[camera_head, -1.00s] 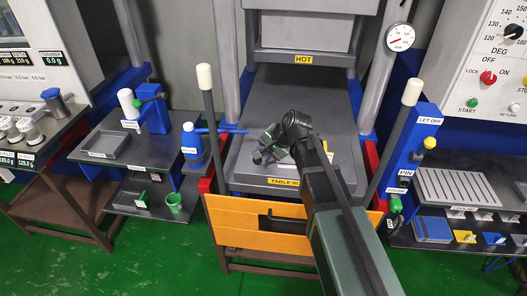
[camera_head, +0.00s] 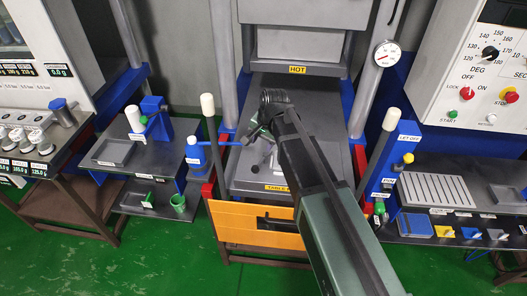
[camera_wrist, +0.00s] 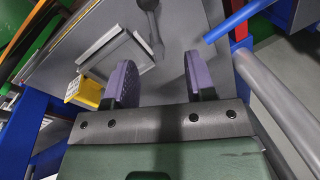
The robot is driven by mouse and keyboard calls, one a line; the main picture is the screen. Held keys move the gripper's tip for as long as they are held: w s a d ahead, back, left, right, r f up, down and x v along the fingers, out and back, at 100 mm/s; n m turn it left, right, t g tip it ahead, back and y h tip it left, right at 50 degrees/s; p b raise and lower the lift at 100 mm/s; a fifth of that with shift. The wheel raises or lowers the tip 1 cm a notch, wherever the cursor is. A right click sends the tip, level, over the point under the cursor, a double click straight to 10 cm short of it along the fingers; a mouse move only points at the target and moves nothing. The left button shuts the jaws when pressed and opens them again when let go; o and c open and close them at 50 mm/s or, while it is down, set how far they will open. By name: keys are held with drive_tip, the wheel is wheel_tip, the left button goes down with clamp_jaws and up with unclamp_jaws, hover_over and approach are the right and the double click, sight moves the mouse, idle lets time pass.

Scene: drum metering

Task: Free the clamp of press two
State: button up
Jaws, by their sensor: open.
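A blue bar handle (camera_head: 222,144) sticks out at the left side of the press, over the left edge of its grey table (camera_head: 245,183). It also shows at the upper right of the wrist view (camera_wrist: 231,21). I cannot tell whether it is the clamp. My gripper (camera_wrist: 158,82) is open and empty, its purple pads apart over the press table. In the head view my gripper (camera_head: 252,132) is just right of the bar's end, partly hidden by my wrist. A dark lever with a rounded end (camera_wrist: 156,44) lies beyond the pads, beside a pale square frame (camera_wrist: 115,50).
The HOT plate (camera_head: 297,69) hangs above the table. Side benches flank the press.

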sight(260, 164)
drive_tip(key=b+x, duration=0.7)
drive_tip(key=d+b+x, duration=0.1)
drive_tip(key=b+x, duration=0.3)
drive_tip(key=shift+s+f, duration=0.2)
drive_tip(key=shift+s, duration=0.15)
drive_tip(key=shift+r, duration=0.15)
clamp_jaws()
